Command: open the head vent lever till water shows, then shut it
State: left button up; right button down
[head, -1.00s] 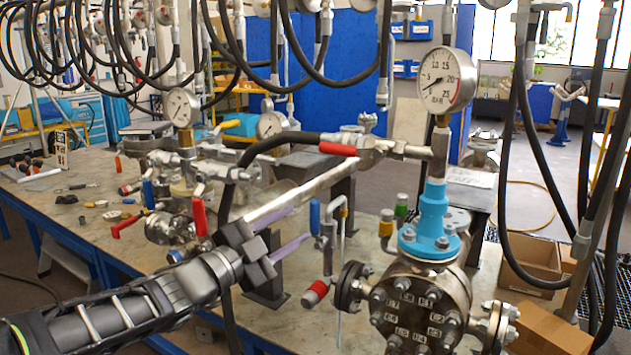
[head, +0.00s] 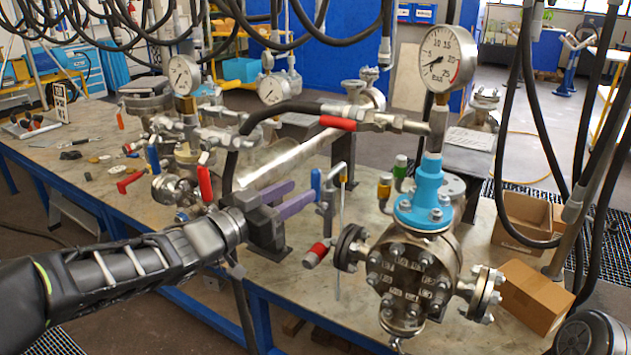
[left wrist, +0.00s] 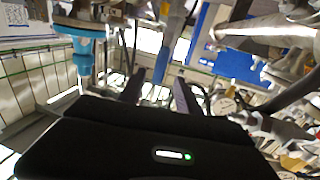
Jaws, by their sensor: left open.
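The blue lever (head: 316,180) stands upright on a small valve left of the vessel with the bolted flange (head: 412,280) and bright blue neck. I take this to be the head vent lever. A thin, pale, vertical tube (head: 339,250) hangs beside it; I see no water at it. My left gripper (head: 303,190) is open, its two purple fingers pointing right at the lever. In the left wrist view the blue lever (left wrist: 170,62) shows between and beyond the finger ends (left wrist: 158,90). I cannot tell whether a finger touches it. My right gripper is not in view.
A red-handled valve (head: 317,253) sticks out just below the lever. A pressure gauge (head: 447,58) stands above the blue neck. A black hose (head: 262,122) with a red sleeve arches over my gripper. Cardboard boxes (head: 535,295) lie at right.

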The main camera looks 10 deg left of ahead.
aim_at(312, 184)
pick_arm(q)
jog(key=x, duration=0.6)
jog(key=shift+w+d, duration=0.15)
jog(key=shift+w, duration=0.05)
grip_shut()
dwell(1.2)
